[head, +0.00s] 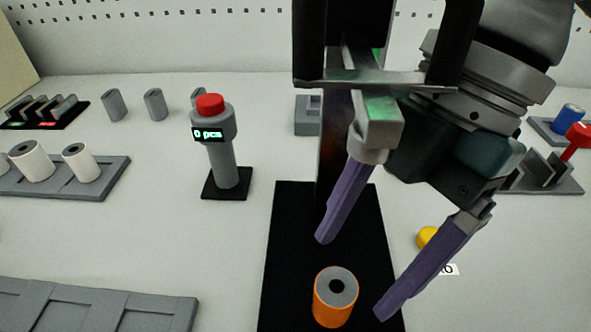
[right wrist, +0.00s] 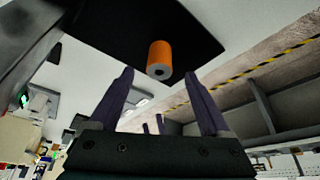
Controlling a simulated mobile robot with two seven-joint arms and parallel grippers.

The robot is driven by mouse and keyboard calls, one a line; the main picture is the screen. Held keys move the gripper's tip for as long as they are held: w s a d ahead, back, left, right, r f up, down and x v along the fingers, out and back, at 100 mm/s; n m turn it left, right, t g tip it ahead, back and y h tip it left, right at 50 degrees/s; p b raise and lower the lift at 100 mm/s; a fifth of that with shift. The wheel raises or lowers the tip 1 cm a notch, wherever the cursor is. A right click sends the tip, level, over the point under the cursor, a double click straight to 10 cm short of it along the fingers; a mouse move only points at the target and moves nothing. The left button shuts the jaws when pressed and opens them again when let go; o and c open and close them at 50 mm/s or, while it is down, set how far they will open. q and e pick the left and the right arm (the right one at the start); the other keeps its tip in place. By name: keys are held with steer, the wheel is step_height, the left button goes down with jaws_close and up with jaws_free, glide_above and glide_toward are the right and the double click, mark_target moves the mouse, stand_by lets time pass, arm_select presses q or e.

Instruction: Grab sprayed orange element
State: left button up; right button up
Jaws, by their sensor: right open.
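The orange element (head: 335,299) is a short upright cylinder with an orange side and a grey top with a dark hole. It stands on the black base plate (head: 285,255) of a stand in the head view. It also shows in the right wrist view (right wrist: 159,57), ahead of and between the fingers. My right gripper (head: 350,275) is open and empty, with its purple fingers above the plate. The fingertips are apart on either side of the element, and I see no contact. The right gripper also shows in the right wrist view (right wrist: 163,90). My left gripper is not in view.
A counter post with a red button (head: 210,104) reads "0 pcs" left of the plate. White spools sit on a grey tray (head: 110,182) at the left. A yellow button (head: 427,237) is right of the plate. A grey tray (head: 150,312) lies at the front left.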

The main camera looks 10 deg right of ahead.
mark_target(342, 283)
steer(key=x, duration=0.5)
steer(key=shift+s+a+f, duration=0.1)
steer(key=shift+a+f, duration=0.05)
steer(key=shift+f, duration=0.2)
jaws_close()
